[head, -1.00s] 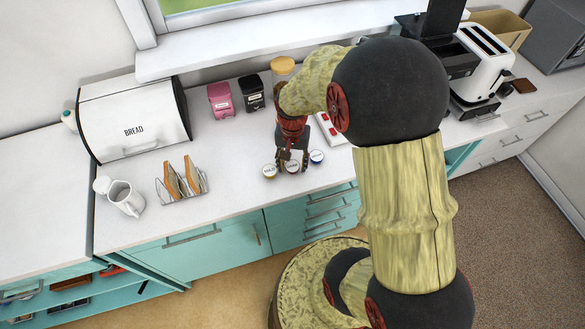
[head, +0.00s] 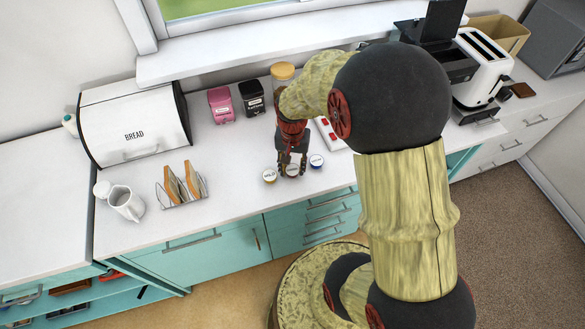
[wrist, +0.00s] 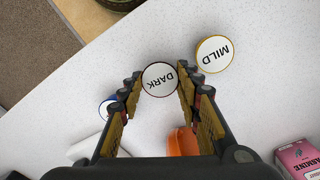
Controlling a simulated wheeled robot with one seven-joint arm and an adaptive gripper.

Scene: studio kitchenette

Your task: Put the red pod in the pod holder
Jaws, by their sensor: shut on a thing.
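The red pod, a round capsule with a white "DARK" lid and a dark red rim, shows in the wrist view (wrist: 160,79). In the head view my gripper (head: 291,167) is low over the counter and partly covers this pod. In the wrist view my gripper's fingers (wrist: 160,86) are on either side of the pod and shut on it. The pod appears to be at counter level. I cannot clearly identify the pod holder; a black machine (head: 462,68) stands at the back right, partly hidden by my arm.
A yellow-rimmed "MILD" pod (wrist: 215,54) and a blue-rimmed pod (head: 317,161) flank the red one closely. A white panel with red parts (head: 330,133) lies behind. A toast rack (head: 184,198), jug (head: 125,201) and bread bin (head: 135,120) stand left; a toaster (head: 484,70) stands right.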

